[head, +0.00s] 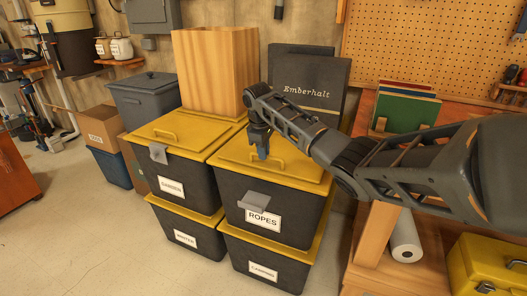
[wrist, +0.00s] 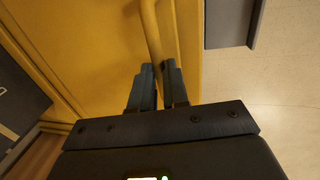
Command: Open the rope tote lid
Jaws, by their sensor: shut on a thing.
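The rope tote (head: 236,195) is a dark bin with a "ROPES" label, on top of a "CAMPING" tote. Its yellow lid (head: 293,176) looks flat on the rim. My gripper (head: 262,155) reaches down to the raised yellow handle (head: 278,160) on the lid. In the wrist view my gripper (wrist: 160,68) has its fingers shut on the handle bar (wrist: 152,35). A grey latch (head: 254,201) sticks out from the tote's front above the label. The lid's far edge is partly hidden by my arm.
The garden tote (head: 175,180) stands close on the left, with its own yellow lid and grey latch. Behind are a wooden box (head: 213,70) and a dark "Emberhalt" case (head: 312,90). A workbench with a paper roll (head: 404,240) is at right. Floor at front left is clear.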

